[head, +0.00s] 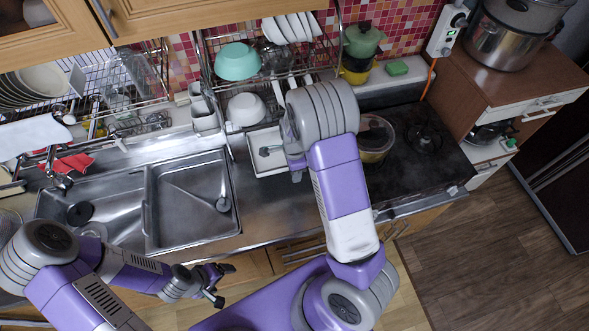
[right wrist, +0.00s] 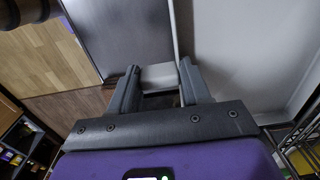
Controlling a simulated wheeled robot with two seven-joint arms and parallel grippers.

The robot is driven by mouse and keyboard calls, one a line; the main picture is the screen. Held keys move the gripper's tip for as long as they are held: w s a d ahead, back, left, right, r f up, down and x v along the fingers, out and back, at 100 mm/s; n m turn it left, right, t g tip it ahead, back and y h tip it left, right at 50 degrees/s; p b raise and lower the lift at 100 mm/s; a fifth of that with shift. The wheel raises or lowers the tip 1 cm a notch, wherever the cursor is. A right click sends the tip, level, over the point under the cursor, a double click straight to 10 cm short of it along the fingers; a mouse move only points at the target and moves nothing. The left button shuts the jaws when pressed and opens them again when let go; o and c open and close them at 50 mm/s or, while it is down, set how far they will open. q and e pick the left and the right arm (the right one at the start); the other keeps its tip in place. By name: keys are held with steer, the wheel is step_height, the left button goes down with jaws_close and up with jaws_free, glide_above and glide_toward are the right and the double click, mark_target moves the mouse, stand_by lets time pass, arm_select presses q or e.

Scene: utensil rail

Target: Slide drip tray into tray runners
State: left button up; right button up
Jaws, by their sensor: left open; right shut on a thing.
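A shallow white tray, which looks like the drip tray (head: 258,164), shows below the wire rack, right of the sink. My right arm covers its right side. My right gripper is mostly hidden behind its own wrist in the head view, beside the tray's right edge. In the right wrist view my right gripper (right wrist: 159,76) is shut on a pale, block-like part, seemingly of the drip tray. My left gripper (head: 222,285) is open and empty in front of the counter's front edge, away from the tray. I cannot make out the tray runners.
A wire rack (head: 277,80) with a teal bowl (head: 237,62) and white plates hangs above the counter. A double sink (head: 190,200) lies to the left. A stove with a lidded pot (head: 375,139) is to the right of my right arm. White bowls stand near the tray.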

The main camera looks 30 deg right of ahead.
steer(key=shift+w, duration=0.25)
steer(key=shift+w+d, duration=0.15)
steer(key=shift+w, duration=0.15)
steer(key=shift+w+d, duration=0.2)
steer(key=shift+w, duration=0.6)
steer(key=shift+w+d, duration=0.15)
steer(key=shift+w, duration=0.7)
steer(key=shift+w+d, duration=0.2)
steer(key=shift+w, duration=0.6)
steer(key=shift+w+d, duration=0.1)
steer(key=shift+w, duration=0.2)
steer(key=shift+w+d, duration=0.1)
steer(key=shift+w, duration=0.4)
steer(key=shift+w, duration=0.1)
steer(key=shift+w+d+b, duration=0.1)
steer(key=shift+w+b, duration=0.2)
steer(key=shift+w, duration=0.3)
steer(key=shift+w+d, duration=0.15)
steer(key=shift+w, duration=0.15)
